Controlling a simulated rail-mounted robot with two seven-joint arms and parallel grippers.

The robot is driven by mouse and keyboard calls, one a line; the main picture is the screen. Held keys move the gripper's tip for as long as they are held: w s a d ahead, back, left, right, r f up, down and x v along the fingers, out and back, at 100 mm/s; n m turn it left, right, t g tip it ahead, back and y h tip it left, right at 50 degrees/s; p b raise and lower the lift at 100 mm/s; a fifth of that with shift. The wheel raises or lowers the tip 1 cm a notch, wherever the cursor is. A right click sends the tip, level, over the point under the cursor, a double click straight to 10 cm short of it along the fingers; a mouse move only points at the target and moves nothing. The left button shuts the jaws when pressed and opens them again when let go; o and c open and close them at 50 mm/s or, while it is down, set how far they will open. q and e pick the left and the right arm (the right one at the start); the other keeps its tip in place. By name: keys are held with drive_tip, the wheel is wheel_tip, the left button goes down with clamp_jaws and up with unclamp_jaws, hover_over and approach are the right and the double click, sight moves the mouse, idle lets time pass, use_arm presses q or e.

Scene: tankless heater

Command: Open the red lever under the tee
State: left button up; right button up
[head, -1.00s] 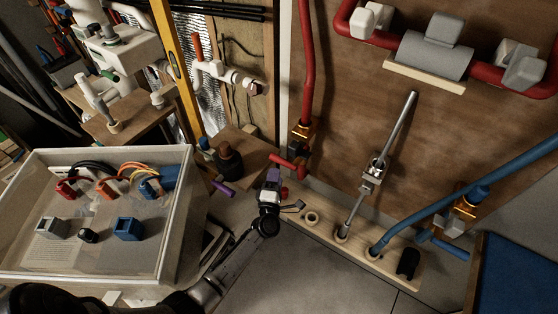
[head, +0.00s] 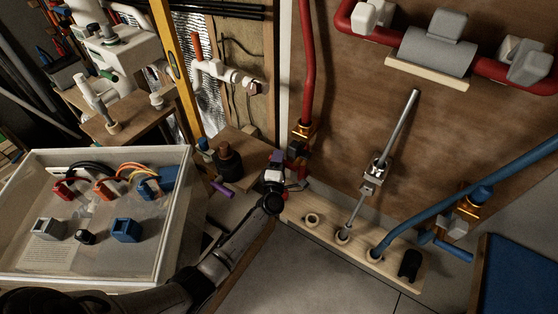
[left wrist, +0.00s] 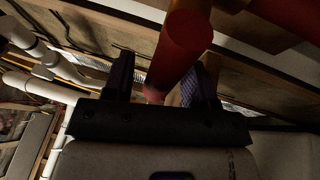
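The red lever (head: 301,172) sits below the brass tee (head: 304,131) at the foot of the left red pipe. My left gripper (head: 276,158) is at the lever in the head view and hides much of it. In the left wrist view, the red lever (left wrist: 184,45) is a round bar between the two purple-lined fingers of my left gripper (left wrist: 165,80). The fingers are apart, with a gap on the left side of the bar, so the gripper looks open around it. My right gripper is in neither view.
A wooden block with holes (head: 330,232) lies just right of my left gripper. A blue lever (head: 447,246) and blue pipe (head: 478,180) are farther right. A white box with connectors (head: 182,240) stands left. A dark bottle (head: 228,163) is close on the left.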

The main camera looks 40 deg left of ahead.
use_arm(q)
clamp_jaws()
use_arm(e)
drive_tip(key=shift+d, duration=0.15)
